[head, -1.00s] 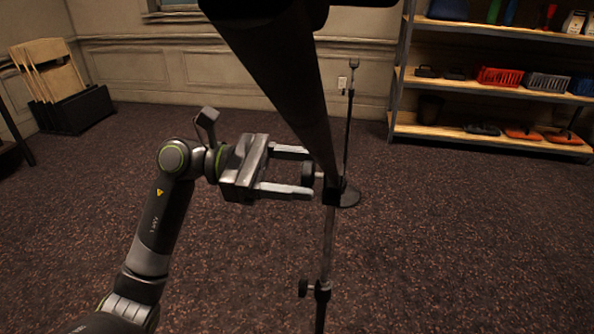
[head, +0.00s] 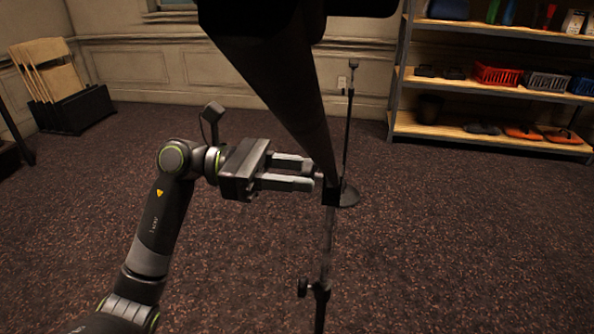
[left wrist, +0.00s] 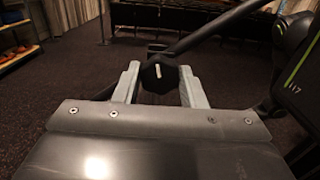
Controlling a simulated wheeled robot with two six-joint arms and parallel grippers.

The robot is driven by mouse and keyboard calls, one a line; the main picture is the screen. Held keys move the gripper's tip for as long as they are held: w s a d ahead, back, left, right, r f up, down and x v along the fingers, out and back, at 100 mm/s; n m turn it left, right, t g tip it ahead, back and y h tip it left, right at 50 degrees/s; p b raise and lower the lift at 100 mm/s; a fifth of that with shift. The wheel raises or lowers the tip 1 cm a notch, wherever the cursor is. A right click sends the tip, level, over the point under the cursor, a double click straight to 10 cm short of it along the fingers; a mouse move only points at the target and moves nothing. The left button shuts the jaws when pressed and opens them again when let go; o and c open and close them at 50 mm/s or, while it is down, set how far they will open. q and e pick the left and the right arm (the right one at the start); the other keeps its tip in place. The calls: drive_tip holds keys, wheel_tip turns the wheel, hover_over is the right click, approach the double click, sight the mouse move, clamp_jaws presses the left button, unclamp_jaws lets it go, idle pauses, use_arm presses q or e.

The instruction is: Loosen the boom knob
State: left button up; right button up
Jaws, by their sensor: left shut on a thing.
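The dark boom (head: 280,85) slants from the top of the head view down to a clamp (head: 332,192) on the upright stand pole (head: 327,238). My left gripper (head: 312,174) comes in from the left at the clamp and is shut on the boom knob. In the left wrist view the black boom knob (left wrist: 158,76), with a pale mark on its face, sits between the two grey fingers (left wrist: 160,85). In the head view the fingers mostly hide the knob. My right gripper is not in view.
A lower knob (head: 303,288) sticks out from the pole. Another thin stand (head: 348,130) with a round base stands behind. A shelf unit (head: 480,82) with baskets is at the back right, and folded chairs (head: 58,85) at the back left.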

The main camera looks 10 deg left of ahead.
use_arm(q)
drive_tip(key=shift+n+p, duration=4.55)
drive_tip(key=shift+n, duration=3.05)
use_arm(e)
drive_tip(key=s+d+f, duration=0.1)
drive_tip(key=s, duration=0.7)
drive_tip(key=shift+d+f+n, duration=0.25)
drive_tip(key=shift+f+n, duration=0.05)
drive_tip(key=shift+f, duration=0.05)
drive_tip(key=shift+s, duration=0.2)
use_arm(q)
drive_tip(key=o, duration=1)
drive_tip(key=shift+a, duration=0.1)
